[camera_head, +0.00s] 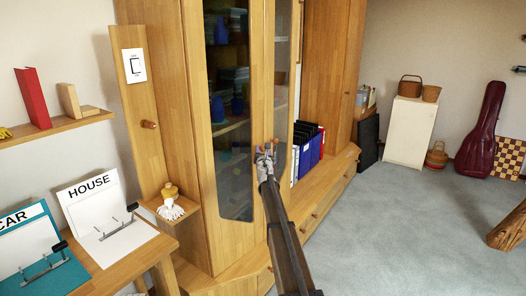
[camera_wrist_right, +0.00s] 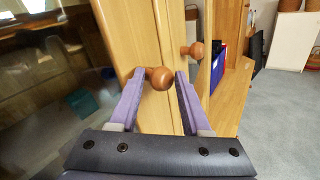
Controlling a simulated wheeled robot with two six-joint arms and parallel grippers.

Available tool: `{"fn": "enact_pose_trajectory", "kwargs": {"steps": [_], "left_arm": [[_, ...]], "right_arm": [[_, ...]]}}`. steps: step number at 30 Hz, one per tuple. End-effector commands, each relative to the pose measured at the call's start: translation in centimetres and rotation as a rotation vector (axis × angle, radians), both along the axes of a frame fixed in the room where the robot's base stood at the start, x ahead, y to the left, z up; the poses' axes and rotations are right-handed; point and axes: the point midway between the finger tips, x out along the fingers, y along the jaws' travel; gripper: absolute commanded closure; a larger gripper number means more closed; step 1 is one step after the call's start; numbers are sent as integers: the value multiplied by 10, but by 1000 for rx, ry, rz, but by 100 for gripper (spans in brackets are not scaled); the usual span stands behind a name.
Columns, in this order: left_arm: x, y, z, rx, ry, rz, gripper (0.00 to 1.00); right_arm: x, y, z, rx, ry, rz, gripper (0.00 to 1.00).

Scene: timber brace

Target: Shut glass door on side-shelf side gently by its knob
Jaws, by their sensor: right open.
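The glass door on the side-shelf side (camera_head: 233,100) is the left one of two in the wooden cabinet, beside the small side shelf (camera_head: 186,205). I cannot tell whether it stands slightly ajar. My right gripper (camera_head: 266,152) is at the height of the knobs, near where the doors meet. In the right wrist view the gripper (camera_wrist_right: 160,80) is open, with the near round wooden knob (camera_wrist_right: 160,77) between its fingertips; whether they touch it is unclear. A second knob (camera_wrist_right: 193,51) is farther right, on the other glass door (camera_head: 283,70). My left gripper is not in view.
Blue binders (camera_head: 310,148) stand in an open bay to the right of the doors. A low wooden ledge (camera_head: 325,190) runs along the cabinet front. The carpet (camera_head: 400,225) to the right is mostly clear.

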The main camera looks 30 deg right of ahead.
Motion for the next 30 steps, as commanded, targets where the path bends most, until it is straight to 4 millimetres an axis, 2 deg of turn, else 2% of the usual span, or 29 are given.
{"fn": "enact_pose_trajectory", "kwargs": {"steps": [1,2,12,15,30], "left_arm": [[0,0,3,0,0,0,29],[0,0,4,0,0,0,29],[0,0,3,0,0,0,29],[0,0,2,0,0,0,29],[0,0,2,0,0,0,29]], "right_arm": [[8,-12,3,7,-4,-15,46],[4,-10,4,6,-3,-16,46],[-56,25,3,0,-3,-5,46],[-67,32,3,-2,-3,-2,46],[-71,36,2,-3,-2,1,46]]}}
